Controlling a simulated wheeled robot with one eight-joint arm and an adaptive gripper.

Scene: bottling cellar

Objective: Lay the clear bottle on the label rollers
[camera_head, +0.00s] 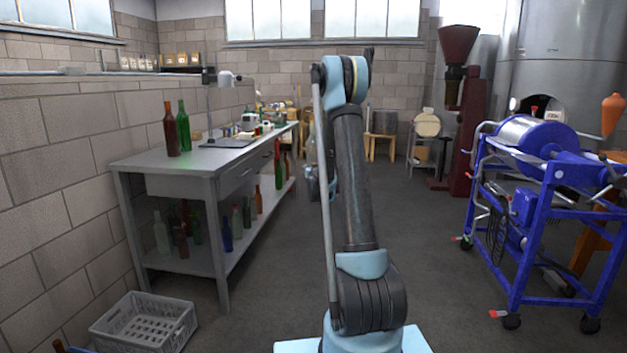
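My gripper (318,188) hangs in the middle of the view, beyond my upright arm and partly hidden by it. Its fingers are too small and covered to show whether they are open or shut. A pale, see-through bottle-like shape (311,150) shows just above it, left of my arm; I cannot tell whether it is held. Another clear bottle (161,233) stands upright on the lower shelf of the bench, at the left. I cannot make out the label rollers for certain; small equipment (249,122) stands toward the far end of the bench top.
The grey bench (180,163) runs along the left wall. A brown bottle (171,130) and a green bottle (183,128) stand on its near end. A grey crate (146,340) is on the floor at lower left. A blue wheeled machine (517,265) stands right. Floor between is clear.

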